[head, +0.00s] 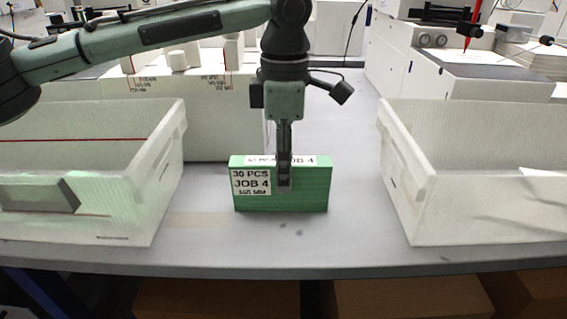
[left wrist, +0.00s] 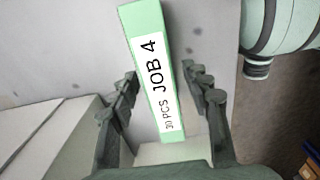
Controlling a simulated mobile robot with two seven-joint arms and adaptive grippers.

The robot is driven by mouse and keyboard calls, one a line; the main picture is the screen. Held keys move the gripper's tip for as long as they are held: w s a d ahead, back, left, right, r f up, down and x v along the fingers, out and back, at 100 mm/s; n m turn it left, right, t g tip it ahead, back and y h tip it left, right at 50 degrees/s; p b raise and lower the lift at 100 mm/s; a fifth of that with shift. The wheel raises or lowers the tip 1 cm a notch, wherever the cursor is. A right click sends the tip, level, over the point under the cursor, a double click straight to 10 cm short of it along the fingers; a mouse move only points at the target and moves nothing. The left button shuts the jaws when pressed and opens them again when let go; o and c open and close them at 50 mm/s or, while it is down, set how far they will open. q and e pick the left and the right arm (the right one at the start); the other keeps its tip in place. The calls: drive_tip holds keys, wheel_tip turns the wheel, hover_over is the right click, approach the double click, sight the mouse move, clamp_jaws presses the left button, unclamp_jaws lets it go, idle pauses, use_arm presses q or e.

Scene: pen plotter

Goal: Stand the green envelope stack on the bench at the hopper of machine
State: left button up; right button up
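The green envelope stack (head: 310,190) stands upright on the bench (head: 330,240), near its front edge, between two white bins. Its labels read "30 PCS JOB 4" and "165 MM". My left gripper (head: 284,183) points down over it, one finger in front of its front face; the stack hides the other finger. In the left wrist view my left gripper (left wrist: 165,95) is open, with its fingers on either side of the stack's labelled top (left wrist: 150,75) and a gap visible on the right. My right gripper is in neither view.
A left bin (head: 165,165) holds a grey-green block (head: 40,195); a right bin (head: 400,170) stands opposite. A white unit (head: 215,130) with small printed labels stands behind the stack. A white machine (head: 480,85) with a red pen (head: 473,25) is at back right. Bench between is clear.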

use_arm(q)
wheel_tip(320, 180, up, 12)
drive_tip(key=shift+r, duration=0.15)
idle(0.5)
